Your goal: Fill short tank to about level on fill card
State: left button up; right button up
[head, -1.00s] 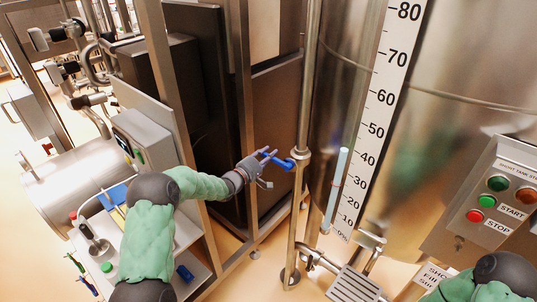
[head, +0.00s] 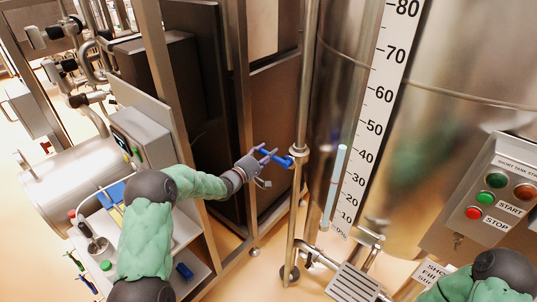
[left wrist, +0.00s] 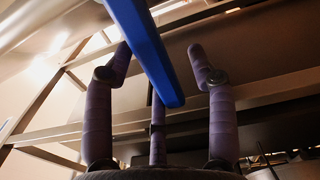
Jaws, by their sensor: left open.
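My left gripper (head: 264,158) is open, with its fingers at a blue valve handle (head: 285,160) on a vertical steel pipe. In the left wrist view the blue handle (left wrist: 150,55) passes between the open fingers (left wrist: 157,75); I cannot tell whether they touch it. The steel tank (head: 345,85) carries a white percent scale (head: 378,110). A pale blue sight tube (head: 335,190) stands beside the scale's lower part, with a small reddish mark on it. The fill card (head: 432,273) at bottom right is partly hidden by my right arm, and its level cannot be read. My right gripper is out of view.
A control panel (head: 495,190) labelled for the short tank has a green START button (head: 496,181) and a red STOP button (head: 473,212). A steel frame post (head: 243,120) stands close behind my left arm. A floor drain grate (head: 355,283) lies below the tank.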

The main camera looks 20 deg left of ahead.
pick_arm(q)
jog(key=v, duration=1.1)
jog(key=shift+s, duration=0.4)
jog(key=s+d+f+m+g+y+b, duration=0.15)
jog(key=d+f, duration=0.25)
jog(key=f, duration=0.5)
jog(key=s+d+f+m+g+b, duration=0.1)
jog(key=s+d+f+g+b, duration=0.15)
jog(key=f, duration=0.65)
jog(key=s+d+f+m+g+y+b, duration=0.1)
jog(key=s+d+f+m+g+b, duration=0.2)
jog(key=f, duration=0.6)
jog(key=s+d+f+m+g+b, duration=0.1)
jog(key=s+d+f+m+g, duration=0.1)
jog(key=s+f, duration=0.4)
jog(key=s+d+f+m+g+b, duration=0.1)
jog(key=s+d+f+m+g, duration=0.2)
jog(key=s+d+f, duration=0.3)
jog(key=s+d+f+m+g+b, duration=0.2)
jog(key=s+d+f+g, duration=0.2)
jog(key=s, duration=1)
notch_tip(320, 180, down, 2)
jog(key=shift+s+d+f+g, duration=0.1)
jog(key=shift+s+d+g, duration=0.3)
jog(key=shift+w+d+m, duration=0.1)
jog(key=shift+m, duration=0.15)
